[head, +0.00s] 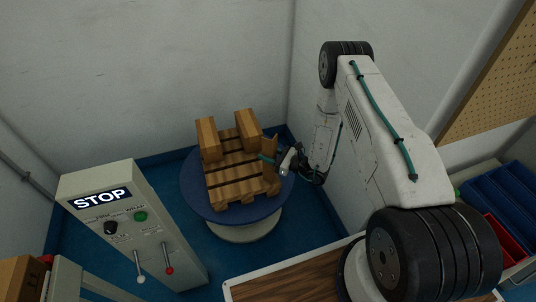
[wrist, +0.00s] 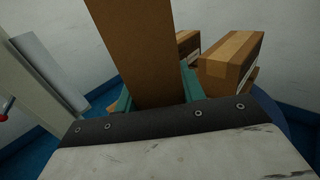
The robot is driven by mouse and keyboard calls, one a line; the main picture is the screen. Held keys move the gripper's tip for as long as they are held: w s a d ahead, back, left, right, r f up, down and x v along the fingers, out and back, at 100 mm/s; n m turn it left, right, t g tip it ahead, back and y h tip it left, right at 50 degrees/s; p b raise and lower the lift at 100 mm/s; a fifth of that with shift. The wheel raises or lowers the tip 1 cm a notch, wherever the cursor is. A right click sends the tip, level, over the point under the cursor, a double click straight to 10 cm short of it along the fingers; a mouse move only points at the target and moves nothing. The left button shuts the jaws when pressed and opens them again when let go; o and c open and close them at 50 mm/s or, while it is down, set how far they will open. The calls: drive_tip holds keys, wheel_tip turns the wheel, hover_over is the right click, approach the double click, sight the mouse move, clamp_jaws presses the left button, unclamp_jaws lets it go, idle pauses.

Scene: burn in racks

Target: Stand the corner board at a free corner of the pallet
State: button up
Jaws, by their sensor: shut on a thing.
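My gripper (head: 265,157) reaches in from the right, over the right side of the wooden pallet (head: 232,188). Its teal fingers are shut on the corner board, a brown upright strip (head: 270,145). In the wrist view the corner board (wrist: 140,50) rises between the fingers (wrist: 156,92) and runs out of the top of the picture. Its lower end is hidden there, so I cannot tell whether it touches the pallet. The pallet lies on a round blue turntable (head: 199,200).
A grey control post (head: 130,215) with a STOP sign, buttons and levers stands left of the turntable. White walls close in behind and at right. A wood-topped table (head: 290,280) is in front. Blue and red bins (head: 490,235) are at far right.

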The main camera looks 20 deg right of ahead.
drive_tip(key=shift+f, duration=0.25)
drive_tip(key=o, duration=1)
drive_tip(key=shift+r, duration=0.1)
